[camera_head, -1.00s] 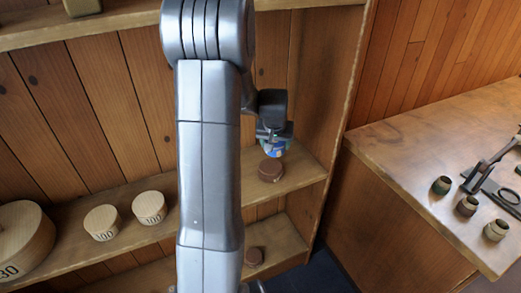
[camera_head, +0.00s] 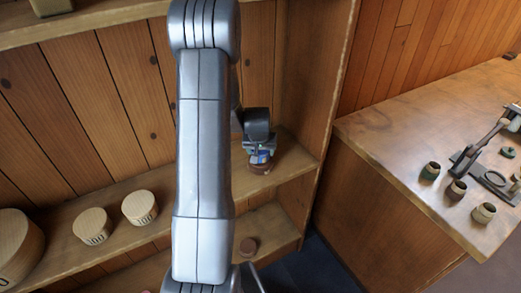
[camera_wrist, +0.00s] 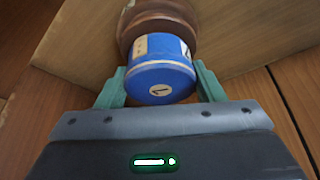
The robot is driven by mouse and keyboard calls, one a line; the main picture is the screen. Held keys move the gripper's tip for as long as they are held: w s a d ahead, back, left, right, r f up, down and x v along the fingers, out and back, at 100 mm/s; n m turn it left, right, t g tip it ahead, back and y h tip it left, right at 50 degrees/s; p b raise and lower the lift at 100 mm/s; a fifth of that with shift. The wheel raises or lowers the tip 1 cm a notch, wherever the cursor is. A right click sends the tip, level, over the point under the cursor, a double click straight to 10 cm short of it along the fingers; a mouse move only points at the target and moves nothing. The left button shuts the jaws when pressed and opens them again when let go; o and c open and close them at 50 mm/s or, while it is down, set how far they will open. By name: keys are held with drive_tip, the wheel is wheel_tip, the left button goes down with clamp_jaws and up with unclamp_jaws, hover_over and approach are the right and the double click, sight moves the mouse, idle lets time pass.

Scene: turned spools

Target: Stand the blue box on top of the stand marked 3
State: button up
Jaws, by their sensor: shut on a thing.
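The blue box (camera_wrist: 160,72) is a small round blue box with pale labels, held between the green fingers of my gripper (camera_wrist: 160,86). In the head view a bit of the blue box (camera_head: 260,154) shows under my gripper (camera_head: 259,148). A dark brown round stand (camera_head: 260,168) on the middle shelf is directly below it; in the wrist view the stand (camera_wrist: 150,18) shows just beyond the box. I cannot tell whether box and stand touch. No number is readable on this stand.
Pale round wooden pieces, one (camera_head: 92,226) and another (camera_head: 140,208) marked 100, stand left on the shelf (camera_head: 185,190). A larger one (camera_head: 15,245) is far left. A bench (camera_head: 400,125) at right holds small pots (camera_head: 456,190).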

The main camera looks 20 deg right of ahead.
drive_tip(key=shift+f, duration=0.15)
drive_tip(key=shift+f, duration=0.15)
drive_tip(key=o, duration=1)
drive_tip(key=shift+r, duration=0.2)
drive_tip(key=shift+r, duration=0.2)
drive_tip(key=b+v, duration=0.1)
drive_tip(key=v, duration=1)
drive_tip(key=shift+s+a+r, duration=0.1)
drive_tip(key=shift+s+r, duration=0.15)
